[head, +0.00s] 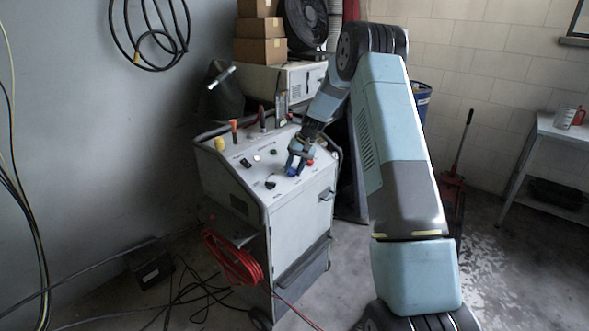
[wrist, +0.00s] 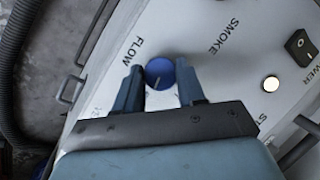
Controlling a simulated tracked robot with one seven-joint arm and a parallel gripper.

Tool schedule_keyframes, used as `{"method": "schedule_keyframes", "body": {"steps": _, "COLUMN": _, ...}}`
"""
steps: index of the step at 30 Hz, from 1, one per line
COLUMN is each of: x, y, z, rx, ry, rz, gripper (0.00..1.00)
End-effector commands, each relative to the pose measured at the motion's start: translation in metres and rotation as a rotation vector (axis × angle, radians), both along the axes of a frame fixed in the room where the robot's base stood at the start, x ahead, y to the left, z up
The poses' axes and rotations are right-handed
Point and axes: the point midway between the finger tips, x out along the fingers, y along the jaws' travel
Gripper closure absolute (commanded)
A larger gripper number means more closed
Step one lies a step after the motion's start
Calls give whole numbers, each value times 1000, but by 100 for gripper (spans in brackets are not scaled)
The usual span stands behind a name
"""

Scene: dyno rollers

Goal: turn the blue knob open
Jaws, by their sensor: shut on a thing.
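In the head view my gripper (head: 299,156) reaches down to the sloping top of a white cabinet (head: 309,215). The knob is small there and mostly covered by the fingers.
The panel also has a black rocker switch (wrist: 300,46) and a pale round button (wrist: 271,83). A red knob (head: 309,162) is close to my gripper. A red coiled hose (head: 232,259) hangs on the cabinet front. Black cables lie on the floor.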

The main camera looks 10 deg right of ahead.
Motion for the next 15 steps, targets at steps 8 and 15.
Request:
{"method": "schedule_keyframes", "body": {"steps": 8, "x": 3, "y": -4, "z": 2, "rx": 53, "ry": 31, "rz": -130, "gripper": 91}}
{"method": "schedule_keyframes", "body": {"steps": 15, "x": 2, "y": -3, "z": 2, "rx": 74, "ry": 46, "rz": -176, "gripper": 91}}
